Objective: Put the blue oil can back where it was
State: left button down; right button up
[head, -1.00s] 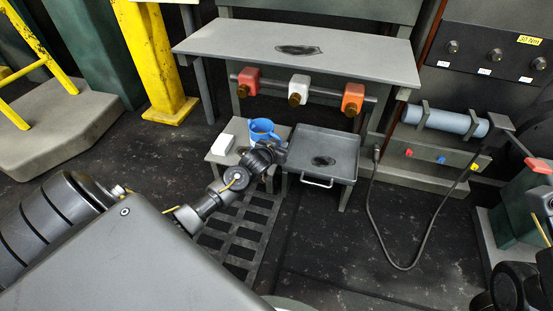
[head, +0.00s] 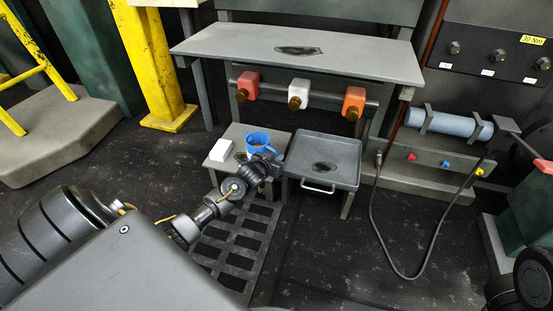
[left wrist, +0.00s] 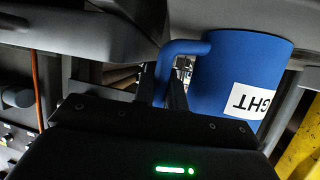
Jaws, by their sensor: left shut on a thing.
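The blue oil can (head: 257,142) is at the small grey side table (head: 237,131), near its right side. Whether it rests on the top or hangs just above is not clear. My left gripper (head: 266,160) is at the near right side of the can. In the left wrist view the blue can (left wrist: 235,70) fills the upper right, with a white label showing upside-down letters "GHT". Its handle (left wrist: 165,70) runs down to the fingers of my left gripper (left wrist: 163,95), which is shut on it. My right gripper is not in view.
A grey tray table (head: 340,143) with a front handle stands close on the right. The workbench (head: 350,60) is behind, with coloured blocks on a rail (head: 325,98) under it.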

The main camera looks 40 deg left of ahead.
pick_arm(q)
jog(key=shift+f, duration=0.1)
jog(key=c, duration=1.7)
grip_release()
